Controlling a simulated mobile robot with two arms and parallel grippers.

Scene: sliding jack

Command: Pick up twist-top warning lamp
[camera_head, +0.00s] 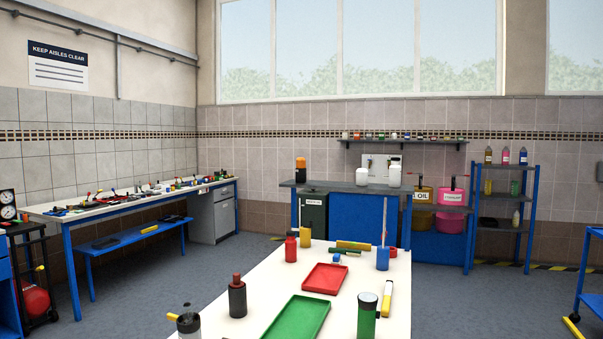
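An orange-topped item with a dark base (300,170) stands upright on the back counter, near its left end. It looks like the twist-top warning lamp, but it is small and far off, so I cannot be sure. Nothing stands in front of it. Neither of my grippers shows in the head view.
A white table (255,276) fills the near middle, with a red tray (325,279), a green tray (297,318) and several bottles. The dark counter (335,187) stands behind it. A long bench (60,212) lines the left wall. Open floor (160,285) lies left of the table.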

